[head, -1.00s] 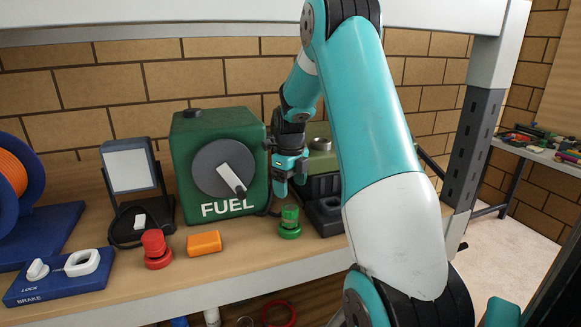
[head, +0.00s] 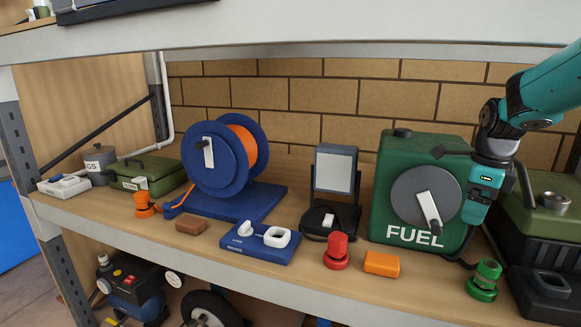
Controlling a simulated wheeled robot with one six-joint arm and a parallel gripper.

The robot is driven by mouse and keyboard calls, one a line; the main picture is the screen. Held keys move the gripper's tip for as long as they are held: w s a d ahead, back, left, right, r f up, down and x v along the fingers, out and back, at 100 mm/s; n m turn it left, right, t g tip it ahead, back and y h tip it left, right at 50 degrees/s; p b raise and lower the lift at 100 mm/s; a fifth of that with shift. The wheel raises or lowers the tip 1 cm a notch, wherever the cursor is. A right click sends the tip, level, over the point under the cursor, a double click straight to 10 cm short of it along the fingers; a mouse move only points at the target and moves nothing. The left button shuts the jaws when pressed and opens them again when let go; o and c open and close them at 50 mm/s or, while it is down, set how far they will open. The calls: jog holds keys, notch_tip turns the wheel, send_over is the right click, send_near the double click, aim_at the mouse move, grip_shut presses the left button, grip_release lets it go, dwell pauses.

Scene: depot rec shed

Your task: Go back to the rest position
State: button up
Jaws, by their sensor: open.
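My gripper (head: 474,210) hangs pointing down at the right side of the green fuel can (head: 405,180), above the shelf. It looks empty; its small fingertips overlap the can's right edge in the head view, and I cannot tell whether they touch it. The can has a grey dial with a white lever, tilted down to the right. My teal arm comes in from the upper right.
An upper shelf edge (head: 300,30) runs overhead.

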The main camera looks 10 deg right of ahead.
jog(key=s+a+r+n+y, duration=0.1)
jog(key=s+a+n, duration=0.3)
jog(key=a+n, duration=0.65)
jog(key=s+a+r+n+y, duration=0.1)
jog(key=s+a+n, duration=0.3)
jog(key=a+n, duration=0.6)
jog(key=s+a+f+n+y, duration=0.1)
jog(key=s+a+n, duration=1.1)
jog(key=n, duration=0.3)
jog(key=shift+s+y, duration=0.4)
jog(key=shift+s, duration=0.3)
jog(key=shift+d, duration=0.1)
jog(key=shift+c, duration=0.2)
